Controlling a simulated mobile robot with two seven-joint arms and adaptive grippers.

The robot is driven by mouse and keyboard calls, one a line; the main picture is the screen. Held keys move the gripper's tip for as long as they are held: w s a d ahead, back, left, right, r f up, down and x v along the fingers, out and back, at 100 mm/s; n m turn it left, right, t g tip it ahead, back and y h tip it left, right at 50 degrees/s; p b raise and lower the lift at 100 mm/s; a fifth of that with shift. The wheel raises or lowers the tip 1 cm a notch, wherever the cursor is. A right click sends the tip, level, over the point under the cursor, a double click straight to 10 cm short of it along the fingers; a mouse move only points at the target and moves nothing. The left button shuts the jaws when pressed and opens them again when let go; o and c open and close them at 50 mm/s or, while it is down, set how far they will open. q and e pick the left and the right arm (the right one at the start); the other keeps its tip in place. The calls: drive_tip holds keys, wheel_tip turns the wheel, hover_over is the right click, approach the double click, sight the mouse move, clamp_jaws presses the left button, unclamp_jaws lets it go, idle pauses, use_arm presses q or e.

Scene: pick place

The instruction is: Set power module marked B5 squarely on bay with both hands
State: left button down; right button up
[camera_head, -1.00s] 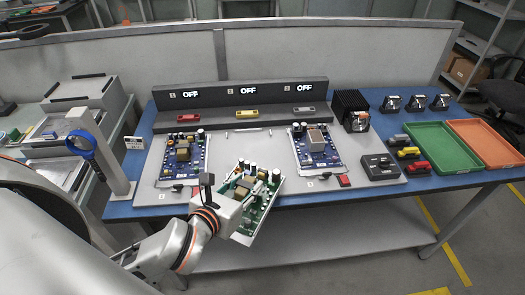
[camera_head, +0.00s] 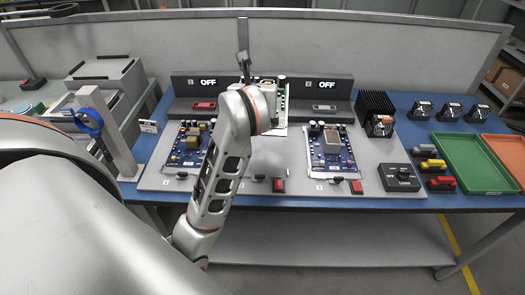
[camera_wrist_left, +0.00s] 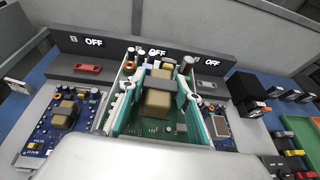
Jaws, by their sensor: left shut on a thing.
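The power module (camera_wrist_left: 174,130) is a green board with tan and dark parts and pale raised sides; no B5 marking is readable. My left gripper (camera_wrist_left: 155,92) is shut on it. In the head view, the module (camera_head: 283,103) shows partly behind my left arm, in front of the middle of the grey panel. The middle bay (camera_head: 272,157) is bare grey plate between two blue boards. The module appears above the plate's back edge; its height and whether it touches anything cannot be told. My right gripper is not in view.
Blue boards fill the left bay (camera_head: 188,148) and right bay (camera_head: 331,150). The grey panel (camera_head: 338,101) with OFF displays stands behind. A black heatsink block (camera_head: 372,108) and green tray (camera_head: 472,163) are at the right. A post with a blue ring (camera_head: 90,122) stands left.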

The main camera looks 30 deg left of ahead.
sight(262, 83)
use_arm(q)
drive_tip(key=shift+w+a+r+n+y, duration=0.15)
drive_tip(key=shift+w+r, duration=0.1)
drive_tip(key=shift+r, duration=0.15)
drive_tip(key=shift+w+a+r+n+y, duration=0.15)
drive_tip(key=shift+w+r+y, duration=0.1)
drive_tip(key=shift+r, duration=0.15)
drive_tip(key=shift+w+a+r+y, duration=0.15)
drive_tip(key=shift+w+r, duration=0.1)
drive_tip(key=shift+r, duration=0.15)
drive_tip(key=shift+w+r+b, duration=0.25)
drive_tip(key=shift+r+b, duration=0.1)
wheel_tip(262, 83, down, 19)
drive_tip(key=b, duration=0.5)
drive_tip(key=shift+r+b, duration=0.2)
drive_tip(key=shift+b, duration=0.2)
drive_tip(key=shift+f, duration=0.6)
drive_tip(key=c, duration=1.4)
unclamp_jaws()
drive_tip(key=shift+f, duration=0.15)
drive_tip(key=shift+c, duration=0.2)
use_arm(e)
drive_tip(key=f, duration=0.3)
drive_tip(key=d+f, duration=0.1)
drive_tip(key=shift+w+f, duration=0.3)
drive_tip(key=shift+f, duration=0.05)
